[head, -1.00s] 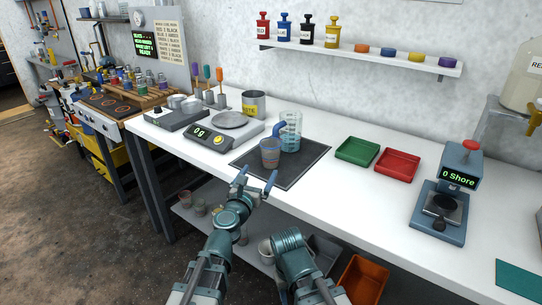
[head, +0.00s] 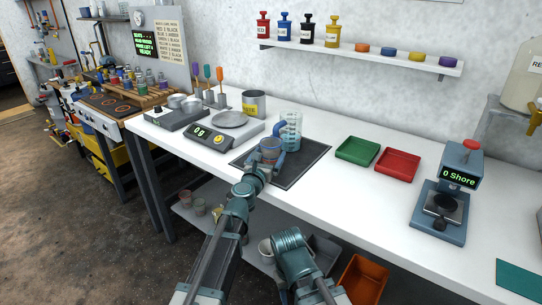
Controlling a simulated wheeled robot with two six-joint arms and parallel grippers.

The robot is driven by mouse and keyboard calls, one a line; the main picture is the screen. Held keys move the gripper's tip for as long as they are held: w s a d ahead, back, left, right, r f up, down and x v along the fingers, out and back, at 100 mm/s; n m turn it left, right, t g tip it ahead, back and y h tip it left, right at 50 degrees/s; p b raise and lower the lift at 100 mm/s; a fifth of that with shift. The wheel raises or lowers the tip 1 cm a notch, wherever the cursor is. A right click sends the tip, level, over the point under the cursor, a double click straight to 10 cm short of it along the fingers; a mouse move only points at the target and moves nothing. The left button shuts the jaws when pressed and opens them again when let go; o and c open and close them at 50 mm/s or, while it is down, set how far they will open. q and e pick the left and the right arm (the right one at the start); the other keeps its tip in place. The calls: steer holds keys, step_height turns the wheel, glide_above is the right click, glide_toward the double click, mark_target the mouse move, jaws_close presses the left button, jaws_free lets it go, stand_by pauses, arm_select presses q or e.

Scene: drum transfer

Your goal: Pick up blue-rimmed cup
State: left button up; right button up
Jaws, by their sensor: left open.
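The small blue-rimmed cup (head: 270,145) stands upright on the dark mat (head: 306,166). It looks greyish with a blue rim, and its lower part is partly hidden by my gripper. My left gripper (head: 266,160) is open and reaches over the mat from the front, with its fingers at either side of the cup's lower part. I cannot tell whether the fingers touch it. A clear measuring jug (head: 292,132) with a blue handle stands close behind and to the right of the cup. My right arm shows low in the middle, but its fingers do not show.
A scale (head: 211,136) reading 0 g stands left of the mat. Green (head: 357,151) and red (head: 397,164) trays lie to the right. The bench (head: 330,205) in front of the trays is clear.

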arm_select(q)
steer(key=c, duration=1.1)
steer(key=shift+r, duration=0.15)
